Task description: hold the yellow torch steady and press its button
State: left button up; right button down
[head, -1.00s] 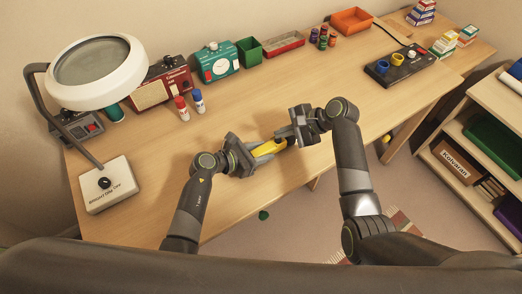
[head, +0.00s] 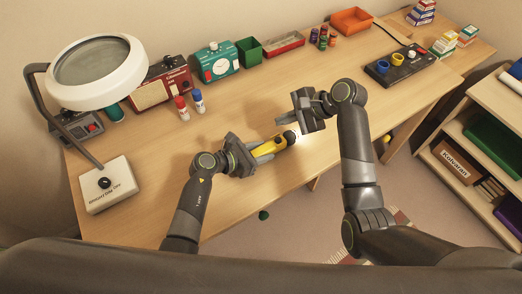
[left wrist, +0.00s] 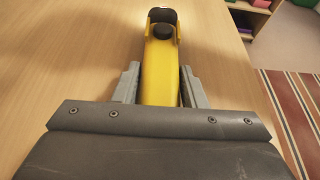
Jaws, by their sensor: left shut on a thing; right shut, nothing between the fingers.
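The yellow torch (head: 270,146) is in my left gripper (head: 265,152), above the desk near its front edge. The left jaws are shut around its body, one finger on each side, as the left wrist view also shows (left wrist: 160,85). The torch's dark head points away from the gripper, and a bright glow shows beside it in the head view. The round black button (left wrist: 163,31) faces up, uncovered, just behind the head. My right gripper (head: 298,110) is shut and empty, beyond the torch head and apart from it.
A magnifier lamp (head: 96,70) is at left. A black panel (head: 400,67) lies at right. The desk (head: 235,110) between is clear.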

pick_arm(q)
jog(key=o, duration=1.2)
jog(key=shift+c, duration=0.2)
